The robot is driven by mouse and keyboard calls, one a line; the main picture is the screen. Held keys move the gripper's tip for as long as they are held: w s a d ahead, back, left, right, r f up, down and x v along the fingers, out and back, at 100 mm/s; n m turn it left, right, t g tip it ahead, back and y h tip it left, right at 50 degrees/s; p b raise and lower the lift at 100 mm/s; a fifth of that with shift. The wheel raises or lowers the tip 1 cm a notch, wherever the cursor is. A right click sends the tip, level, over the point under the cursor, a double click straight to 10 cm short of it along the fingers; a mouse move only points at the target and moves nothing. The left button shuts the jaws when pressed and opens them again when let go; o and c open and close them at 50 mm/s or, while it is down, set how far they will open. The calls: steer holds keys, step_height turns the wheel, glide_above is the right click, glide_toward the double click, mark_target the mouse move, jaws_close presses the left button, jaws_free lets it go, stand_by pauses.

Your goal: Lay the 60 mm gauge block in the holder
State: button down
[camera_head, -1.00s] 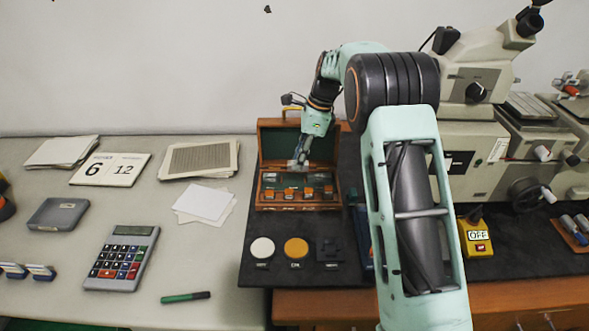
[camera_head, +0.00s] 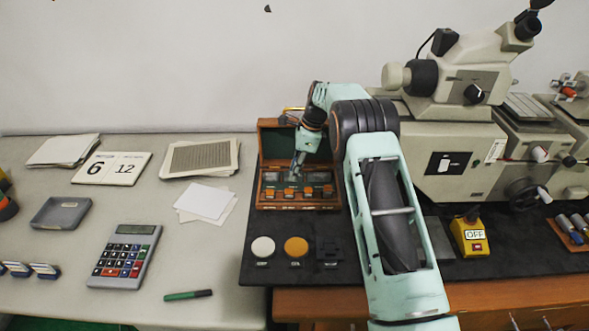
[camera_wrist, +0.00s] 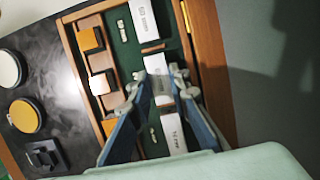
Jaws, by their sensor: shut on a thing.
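The open wooden box (camera_head: 262,200) has several gauge blocks in its green-lined slots. My gripper (camera_head: 294,177) points down into it. In the wrist view my gripper (camera_wrist: 163,88) has its fingertips on either side of a silver gauge block (camera_wrist: 160,82) in the middle, shut on it. Another block (camera_wrist: 143,20) lies beyond it and one (camera_wrist: 173,134) lies nearer. Their printed sizes are too small to read surely, so I cannot tell which is 60 mm. A small black holder (camera_head: 330,251) is on the dark mat; it also shows in the wrist view (camera_wrist: 42,156).
A white disc (camera_head: 262,248) and an orange disc (camera_head: 296,248) sit left of the holder. The box's raised lid (camera_head: 275,138) stands behind my gripper. A yellow switch box (camera_head: 470,237) and a large microscope machine (camera_head: 455,150) are right of my arm.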

steer(key=shift+r, duration=0.1)
steer(key=c, duration=1.8)
jaws_free()
steer(key=shift+f, duration=0.25)
steer(key=shift+b, duration=0.3)
